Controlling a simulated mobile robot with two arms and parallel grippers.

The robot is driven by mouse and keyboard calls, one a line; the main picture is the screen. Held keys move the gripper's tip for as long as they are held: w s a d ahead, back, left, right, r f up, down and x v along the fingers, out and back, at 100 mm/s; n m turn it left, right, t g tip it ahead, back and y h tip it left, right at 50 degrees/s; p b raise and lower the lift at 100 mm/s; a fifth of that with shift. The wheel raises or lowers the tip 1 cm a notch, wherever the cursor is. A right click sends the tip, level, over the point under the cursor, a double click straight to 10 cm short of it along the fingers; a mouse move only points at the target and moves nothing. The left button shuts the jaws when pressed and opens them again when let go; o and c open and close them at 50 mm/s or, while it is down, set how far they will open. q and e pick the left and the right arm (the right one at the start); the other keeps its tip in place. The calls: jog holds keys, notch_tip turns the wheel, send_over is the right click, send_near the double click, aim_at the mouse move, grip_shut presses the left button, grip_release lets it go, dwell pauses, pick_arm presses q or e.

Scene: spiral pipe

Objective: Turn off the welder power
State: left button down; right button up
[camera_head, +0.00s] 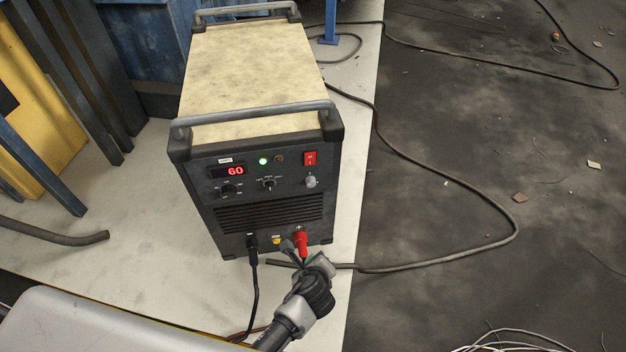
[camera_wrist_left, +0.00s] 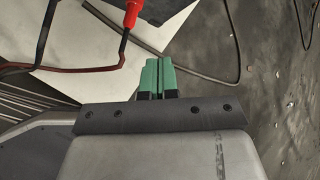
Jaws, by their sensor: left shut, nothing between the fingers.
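The welder (camera_head: 262,190) stands upright on a pale floor area, its dark front panel facing me. Its display (camera_head: 235,170) is lit with a red 60 and a green lamp (camera_head: 263,161) glows. A red rocker switch (camera_head: 310,158) sits at the panel's upper right, unobstructed; its tilt is too small to read. My left gripper (camera_wrist_left: 158,78) shows green fingertips pressed together and empty. A silver and black part, apparently my left arm, is low in the head view, below the panel; the fingertips are not clear there. My right gripper is not in view.
A red plug (camera_head: 301,243) and a black plug (camera_head: 252,245) with cables sit at the panel's bottom. The red plug also shows in the left wrist view (camera_wrist_left: 132,12). A long hose (camera_head: 440,268) loops over the dark floor at right. Space before the upper panel is clear.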

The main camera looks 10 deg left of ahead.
aim_at(311, 156)
pick_arm(q)
jog(key=w+r+m+t+y+b, duration=0.2)
jog(key=r+m, duration=0.1)
jog(key=r, duration=0.6)
jog(key=w+d+r+m+t+y+b, duration=0.1)
jog(key=w+r+m+t+y+b, duration=0.1)
jog(key=r, duration=0.7)
jog(key=shift+w+r+m+t, duration=0.3)
jog(key=shift+w+m+t, duration=0.3)
jog(key=shift+w, duration=0.2)
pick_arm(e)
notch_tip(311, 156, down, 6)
pick_arm(q)
jog(key=x, duration=0.8)
jog(key=b+x, duration=0.1)
jog(key=x, duration=0.3)
jog(key=shift+w+a+r, duration=0.1)
jog(key=shift+w+r, duration=0.15)
jog(key=shift+r, duration=0.05)
jog(key=shift+w+a+r, duration=0.1)
jog(key=shift+w+a, duration=0.2)
jog(key=shift+w, duration=0.4)
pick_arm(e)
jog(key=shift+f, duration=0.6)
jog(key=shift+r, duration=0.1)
